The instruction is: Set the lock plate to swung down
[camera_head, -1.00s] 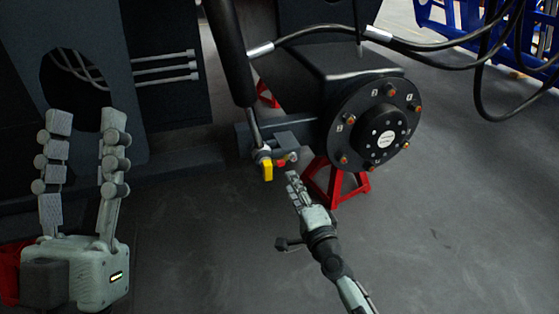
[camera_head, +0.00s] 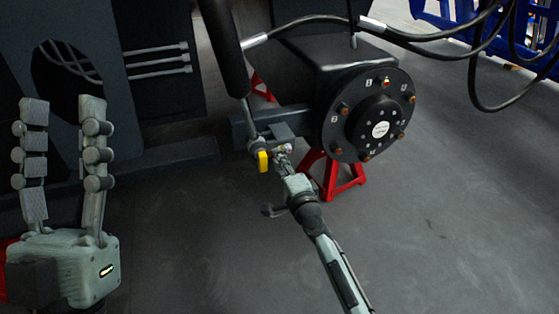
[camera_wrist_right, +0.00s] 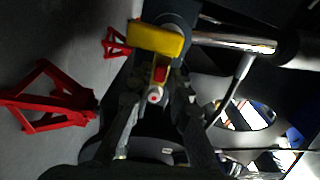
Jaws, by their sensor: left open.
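A yellow plate (camera_head: 262,161), which looks like the lock plate, hangs at the lower end of the cylinder rod, left of the black hub. It also shows at the top of the right wrist view (camera_wrist_right: 155,40). A red part with a pale-tipped pin (camera_wrist_right: 157,90) lies just below it there. My right gripper (camera_head: 281,153) is at this pin, just right of the yellow plate. In the wrist view its fingers (camera_wrist_right: 158,105) stand apart on either side of the pin; contact cannot be told. My left gripper (camera_head: 62,165) is open, empty and upright at the far left.
The cylinder (camera_head: 222,45) slopes down to the plate. The round hub (camera_head: 381,130) with several bolts is close on the right, above a red stand (camera_head: 330,178). Black hoses (camera_head: 430,45) cross above. The floor in front is clear.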

